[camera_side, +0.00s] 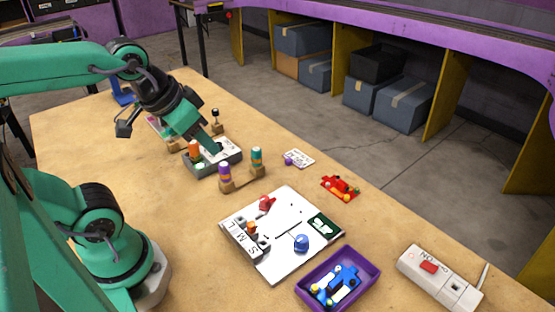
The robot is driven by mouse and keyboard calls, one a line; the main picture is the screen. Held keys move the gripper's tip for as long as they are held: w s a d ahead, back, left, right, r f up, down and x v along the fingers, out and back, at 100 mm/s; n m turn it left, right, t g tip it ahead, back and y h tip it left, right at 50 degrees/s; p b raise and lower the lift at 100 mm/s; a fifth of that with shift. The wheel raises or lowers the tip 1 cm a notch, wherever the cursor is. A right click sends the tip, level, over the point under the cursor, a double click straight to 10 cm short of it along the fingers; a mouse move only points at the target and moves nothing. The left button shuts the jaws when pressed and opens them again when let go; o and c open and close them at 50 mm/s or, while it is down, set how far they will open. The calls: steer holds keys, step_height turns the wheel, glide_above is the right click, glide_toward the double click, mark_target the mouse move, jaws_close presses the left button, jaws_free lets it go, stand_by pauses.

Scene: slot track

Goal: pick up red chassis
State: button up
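A red chassis (341,187) with small yellow parts lies on the wooden table, right of the white board and near the table's far edge. My gripper (213,146) points down over a grey tray (226,165) at the left, well away from the red chassis. Its green fingertips overlap the tray in this view. I cannot tell whether the fingers are open or shut, or whether they touch anything.
A white board (277,262) marked S, M and L holds small pieces. A purple tray (369,276) with a blue chassis (345,281) stands in front. Wooden stands with coloured cylinders (257,157), a small white card (299,158) and a power strip (440,276) surround free table.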

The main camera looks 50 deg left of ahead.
stand_by(0.3)
steer(key=o, duration=0.4)
steer(key=shift+w, duration=0.1)
